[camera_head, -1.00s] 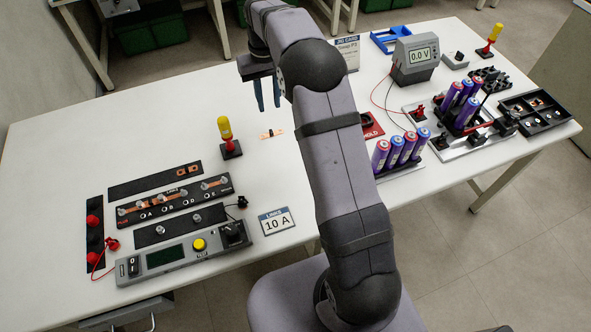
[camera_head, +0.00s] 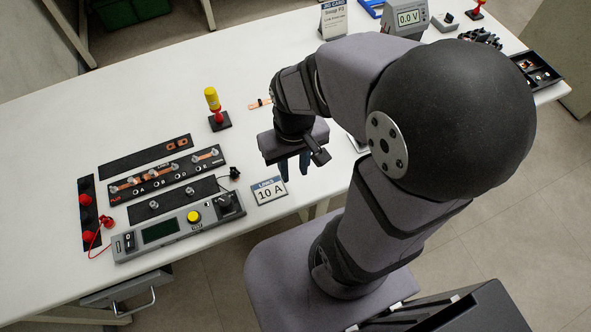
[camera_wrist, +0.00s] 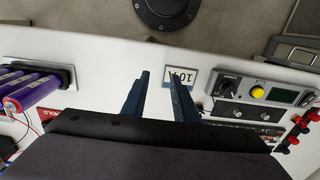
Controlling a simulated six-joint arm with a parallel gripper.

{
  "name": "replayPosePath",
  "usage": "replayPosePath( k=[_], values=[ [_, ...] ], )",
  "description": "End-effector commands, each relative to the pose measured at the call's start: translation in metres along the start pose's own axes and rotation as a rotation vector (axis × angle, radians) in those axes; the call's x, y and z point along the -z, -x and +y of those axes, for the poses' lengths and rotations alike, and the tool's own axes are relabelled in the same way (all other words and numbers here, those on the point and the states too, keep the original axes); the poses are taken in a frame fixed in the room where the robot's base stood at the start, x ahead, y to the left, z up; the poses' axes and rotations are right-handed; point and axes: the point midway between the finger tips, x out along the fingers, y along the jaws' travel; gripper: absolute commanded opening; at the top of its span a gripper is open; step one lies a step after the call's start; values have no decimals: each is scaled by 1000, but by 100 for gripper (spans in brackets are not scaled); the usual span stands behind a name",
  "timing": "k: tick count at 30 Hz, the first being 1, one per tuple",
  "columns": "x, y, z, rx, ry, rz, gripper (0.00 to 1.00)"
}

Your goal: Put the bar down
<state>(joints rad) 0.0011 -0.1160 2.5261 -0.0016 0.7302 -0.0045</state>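A short copper bar (camera_head: 260,103) with a dark middle lies flat on the white table, right of the yellow-handled screwdriver. My gripper (camera_head: 293,172) hangs over the table's front part, right of the "10 A" card (camera_head: 269,190) and apart from the bar. In the wrist view my gripper (camera_wrist: 158,80) has its two blue fingers spread, with nothing held between them. The black link strip (camera_head: 165,178), with copper links and silver knobs, lies at left. The bar does not show clearly in the wrist view.
The screwdriver (camera_head: 212,100) stands upright in a black base. A grey meter unit (camera_head: 180,228) with a yellow button is at the front left. The table's far left is bare.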

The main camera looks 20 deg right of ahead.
Motion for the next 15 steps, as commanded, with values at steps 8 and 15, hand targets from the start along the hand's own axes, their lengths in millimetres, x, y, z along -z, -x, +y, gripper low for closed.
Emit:
replayPosePath(
  k=[8,15],
  values=[
    [-10,-3,0,0,0,0,30],
    [-9,-3,0,0,0,-1,30]
  ],
)
